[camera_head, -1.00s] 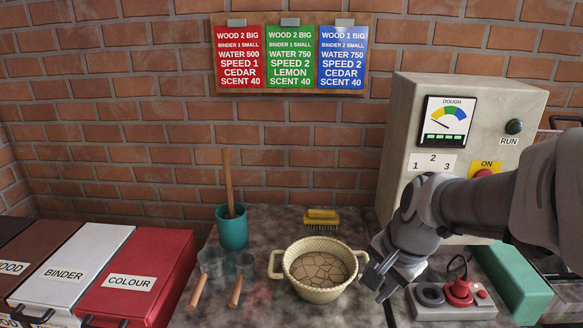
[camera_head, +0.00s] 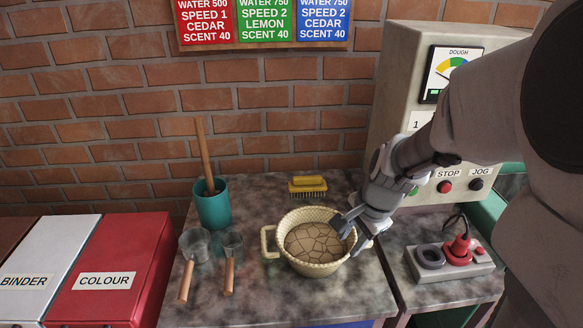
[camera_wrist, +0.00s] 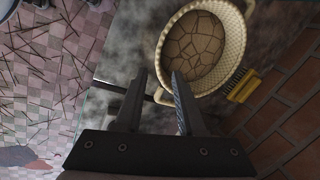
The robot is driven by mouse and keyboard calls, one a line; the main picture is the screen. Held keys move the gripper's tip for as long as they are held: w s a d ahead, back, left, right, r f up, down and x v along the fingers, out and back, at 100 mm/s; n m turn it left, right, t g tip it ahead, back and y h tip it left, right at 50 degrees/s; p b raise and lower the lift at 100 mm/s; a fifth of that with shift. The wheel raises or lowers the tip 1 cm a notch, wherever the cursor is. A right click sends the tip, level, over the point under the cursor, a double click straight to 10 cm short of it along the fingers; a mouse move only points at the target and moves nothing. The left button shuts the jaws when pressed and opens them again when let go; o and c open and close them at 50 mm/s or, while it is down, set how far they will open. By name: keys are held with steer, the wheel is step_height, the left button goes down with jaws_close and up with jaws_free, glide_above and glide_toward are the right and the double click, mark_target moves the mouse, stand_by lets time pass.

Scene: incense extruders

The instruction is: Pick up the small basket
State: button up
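The small basket (camera_head: 312,268) is cream and woven, with two loop handles, and holds a cracked brown mass. It stands upright on the stone-topped table in the head view. My gripper (camera_head: 351,238) is over its right rim in that view and hides the right handle. In the wrist view the basket (camera_wrist: 240,45) lies beyond the fingertips, and its near handle (camera_wrist: 161,97) shows between the fingers.
A yellow brush (camera_head: 307,187) lies behind the basket. A teal pot (camera_head: 213,209) with a wooden stick and two scoops (camera_head: 229,270) stand to its left. A control box (camera_head: 429,261) with a red plug is at right, below the grey machine (camera_head: 400,70). Lidded bins (camera_head: 108,280) stand far left.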

mark_target(334, 264)
steer(key=shift+b+x, duration=1.7)
steer(key=shift+x, duration=5.45)
steer(key=shift+w+r, duration=0.1)
steer(key=shift+w, duration=0.05)
steer(key=shift+c, duration=0.2)
jaws_close()
